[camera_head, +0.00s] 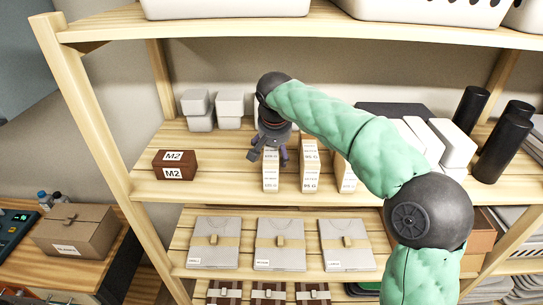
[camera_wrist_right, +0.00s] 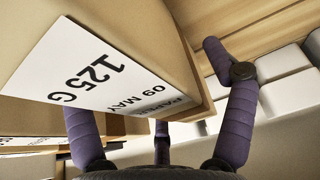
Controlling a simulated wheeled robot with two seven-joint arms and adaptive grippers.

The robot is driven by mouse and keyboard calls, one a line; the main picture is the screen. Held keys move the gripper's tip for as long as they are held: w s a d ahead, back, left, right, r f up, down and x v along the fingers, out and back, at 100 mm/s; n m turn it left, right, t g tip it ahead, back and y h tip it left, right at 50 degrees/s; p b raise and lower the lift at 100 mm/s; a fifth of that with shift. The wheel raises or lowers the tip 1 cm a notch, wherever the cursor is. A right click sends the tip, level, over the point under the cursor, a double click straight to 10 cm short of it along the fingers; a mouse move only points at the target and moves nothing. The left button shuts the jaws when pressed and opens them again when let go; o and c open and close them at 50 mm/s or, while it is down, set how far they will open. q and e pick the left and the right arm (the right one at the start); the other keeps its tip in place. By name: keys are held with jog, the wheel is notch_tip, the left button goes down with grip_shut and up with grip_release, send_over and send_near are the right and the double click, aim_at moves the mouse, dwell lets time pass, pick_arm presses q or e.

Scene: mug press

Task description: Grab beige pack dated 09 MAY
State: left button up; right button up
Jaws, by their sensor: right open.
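Several beige packs with white labels stand in a row on the middle shelf in the head view. My right gripper (camera_head: 268,154) is at the leftmost beige pack (camera_head: 270,178), its fingers around the pack's upper part. In the right wrist view, a beige pack (camera_wrist_right: 120,28) fills the upper left, and its white label reads "125 G" and "09 MAY". The open purple fingers of my right gripper (camera_wrist_right: 150,85) show on either side of the pack's near end. I cannot tell whether they touch it. My left gripper is not in view.
Another beige pack (camera_head: 310,165) stands close to the right, with a third (camera_head: 347,177) partly behind my arm. Black cylinders (camera_head: 503,148) stand at the right. Shelf between M2 box and packs is clear.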

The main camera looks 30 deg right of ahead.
jog(key=c, duration=1.4)
jog(key=shift+c, duration=0.9)
jog(key=shift+r, duration=0.1)
